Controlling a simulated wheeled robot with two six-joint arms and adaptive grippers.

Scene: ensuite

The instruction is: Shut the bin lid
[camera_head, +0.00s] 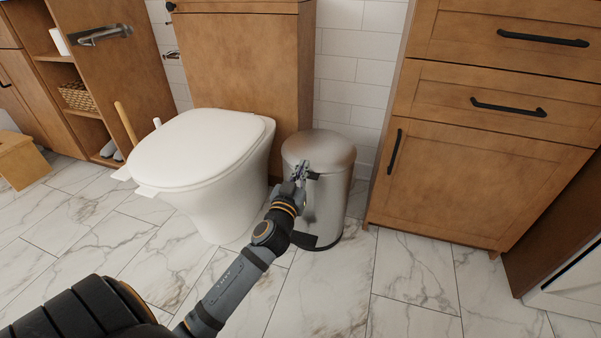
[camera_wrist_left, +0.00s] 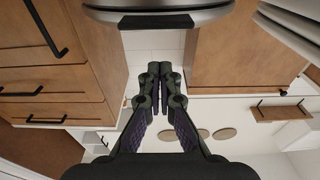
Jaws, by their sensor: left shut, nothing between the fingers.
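The bin (camera_head: 328,212) is a brushed-metal cylinder standing on the floor between the toilet and the wooden cabinet. Its rounded metal lid (camera_head: 320,146) sits down on the body, and I see no gap at the rim. A dark tab is at the lid's front edge, partly behind my gripper. My left gripper (camera_head: 300,171) is shut and empty, in front of the bin near the lid's front rim. I cannot tell whether it touches. In the left wrist view the shut fingers (camera_wrist_left: 158,75) point toward the lid's edge (camera_wrist_left: 155,13) and its black tab (camera_wrist_left: 155,22). My right gripper is out of view.
The white toilet (camera_head: 200,150), its seat cover down, stands close to the left of the bin. The wooden cabinet (camera_head: 470,170) with black handles is to the right. A black pedal (camera_head: 316,242) is at the bin's base. The marble floor (camera_head: 345,295) in front is clear.

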